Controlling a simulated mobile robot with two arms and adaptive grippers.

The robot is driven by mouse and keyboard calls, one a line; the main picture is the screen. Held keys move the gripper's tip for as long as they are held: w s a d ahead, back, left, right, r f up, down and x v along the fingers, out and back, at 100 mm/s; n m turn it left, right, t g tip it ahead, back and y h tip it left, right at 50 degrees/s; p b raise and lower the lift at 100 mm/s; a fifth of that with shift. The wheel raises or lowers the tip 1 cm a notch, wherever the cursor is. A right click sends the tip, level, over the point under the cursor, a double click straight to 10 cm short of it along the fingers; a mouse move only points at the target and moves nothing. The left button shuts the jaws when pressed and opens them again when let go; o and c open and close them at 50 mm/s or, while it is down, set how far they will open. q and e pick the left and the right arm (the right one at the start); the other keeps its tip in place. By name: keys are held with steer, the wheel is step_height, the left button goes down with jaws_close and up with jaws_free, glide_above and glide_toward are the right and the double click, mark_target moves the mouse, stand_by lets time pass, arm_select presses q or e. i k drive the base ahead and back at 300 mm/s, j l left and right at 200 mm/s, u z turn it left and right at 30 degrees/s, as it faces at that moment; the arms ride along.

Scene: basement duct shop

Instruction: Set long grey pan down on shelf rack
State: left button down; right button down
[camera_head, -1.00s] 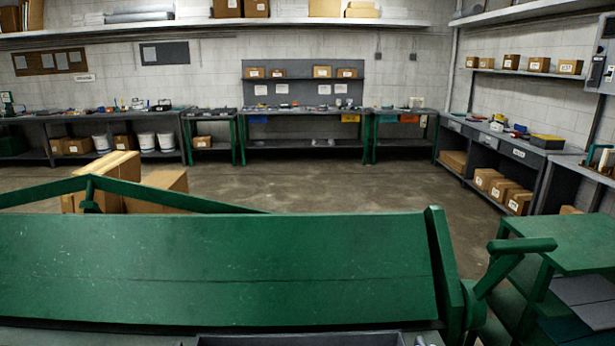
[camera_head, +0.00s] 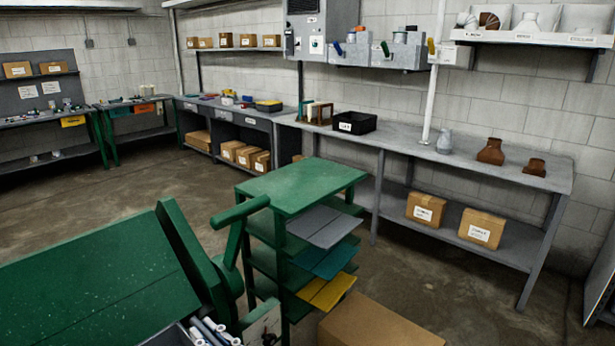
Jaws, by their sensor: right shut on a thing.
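A green shelf rack (camera_head: 305,188) stands at the lower middle of the head view. It has a bare green top and several shelves below. A grey sheet (camera_head: 318,225), a teal sheet (camera_head: 325,260) and a yellow sheet (camera_head: 327,292) stick out from its right side, one below another. I cannot make out the long grey pan in this view. The fingers of my left and right grippers do not show, so what they hold cannot be seen.
A large green bending machine (camera_head: 95,285) fills the lower left, close beside the rack. Pale tubes (camera_head: 212,332) lie in a grey bin at the bottom edge. A cardboard box (camera_head: 380,325) stands right of the rack. A grey workbench (camera_head: 480,165) lines the right wall; open floor shows between.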

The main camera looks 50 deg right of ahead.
mark_target(337, 168)
steer(key=l+u, duration=0.1)
steer(key=l, duration=1.25)
steer(key=k+l+u, duration=0.1)
steer(key=l, duration=0.4)
steer(key=k+l+u, duration=0.15)
steer(key=k+l, duration=0.15)
steer(key=l, duration=0.2)
steer(key=k+l+u, duration=0.1)
steer(key=k+l, duration=0.15)
steer(key=l, duration=0.25)
steer(key=k+l+u, duration=0.15)
steer(key=l, duration=0.3)
steer(key=k+l+u, duration=0.1)
steer(key=k+l, duration=0.4)
steer(key=l, duration=0.25)
steer(key=l+u, duration=0.15)
steer(key=l, duration=0.15)
steer(key=k+l, duration=0.2)
steer(key=k+l+u, duration=0.1)
steer(key=l, duration=0.35)
steer(key=k+l+u, duration=0.1)
steer(key=l+u, duration=0.25)
steer(key=l, duration=1.25)
steer(key=i+l, duration=0.1)
steer(key=l, duration=0.45)
steer(key=i+l+u, duration=0.15)
steer(key=l, duration=1)
